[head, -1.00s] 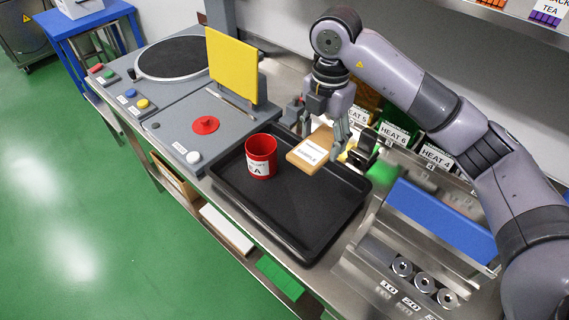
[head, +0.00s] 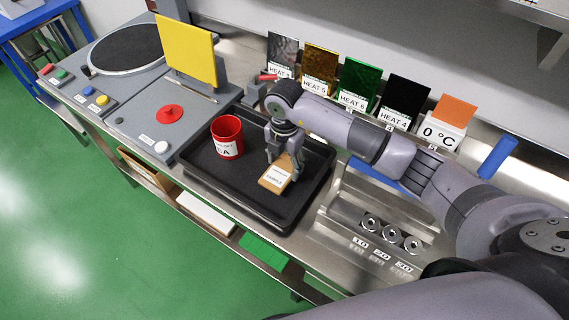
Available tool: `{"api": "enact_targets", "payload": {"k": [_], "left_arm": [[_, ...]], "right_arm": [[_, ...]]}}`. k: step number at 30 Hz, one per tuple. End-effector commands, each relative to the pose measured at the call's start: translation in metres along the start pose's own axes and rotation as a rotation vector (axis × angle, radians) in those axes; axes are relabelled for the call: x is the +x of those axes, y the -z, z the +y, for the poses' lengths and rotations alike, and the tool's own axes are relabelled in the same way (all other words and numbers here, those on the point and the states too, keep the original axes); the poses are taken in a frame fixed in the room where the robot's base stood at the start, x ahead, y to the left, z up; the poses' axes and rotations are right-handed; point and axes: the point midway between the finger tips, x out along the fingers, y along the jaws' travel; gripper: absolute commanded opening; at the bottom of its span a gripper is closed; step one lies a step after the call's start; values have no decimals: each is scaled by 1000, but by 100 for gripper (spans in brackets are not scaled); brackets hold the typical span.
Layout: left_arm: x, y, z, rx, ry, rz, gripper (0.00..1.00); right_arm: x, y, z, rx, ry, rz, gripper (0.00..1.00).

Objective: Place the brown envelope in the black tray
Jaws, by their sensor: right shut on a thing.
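The brown envelope (head: 275,178), with a white label, is at the right part of the black tray (head: 246,213), within the tray's outline. My right gripper (head: 284,168) points down at the back end of the envelope and is shut on it. I cannot tell whether the envelope touches the tray floor. A red cup (head: 227,138) with a white label stands upright in the tray, left of the envelope and apart from it. My left gripper is not in view.
Coloured heat-label plates (head: 358,85) line the back. Metal rings (head: 392,234) sit in a steel holder at right. The tray's front is clear.

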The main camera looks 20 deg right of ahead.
Motion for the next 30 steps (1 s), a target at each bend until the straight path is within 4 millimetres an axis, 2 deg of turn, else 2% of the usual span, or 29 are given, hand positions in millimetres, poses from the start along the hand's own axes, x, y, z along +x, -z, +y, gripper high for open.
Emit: {"api": "enact_targets", "payload": {"k": [5, 15, 16, 25, 30], "left_arm": [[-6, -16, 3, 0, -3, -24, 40], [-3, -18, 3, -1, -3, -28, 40], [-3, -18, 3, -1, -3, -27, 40], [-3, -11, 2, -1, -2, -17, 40], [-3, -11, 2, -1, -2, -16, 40]], "right_arm": [[18, 0, 0, -1, 0, 1, 39], [22, 0, 0, -1, -1, 0, 39], [22, 0, 0, -1, -1, 0, 58], [21, 0, 0, 0, -1, -1, 78], [21, 0, 0, 0, -1, -1, 78]]}}
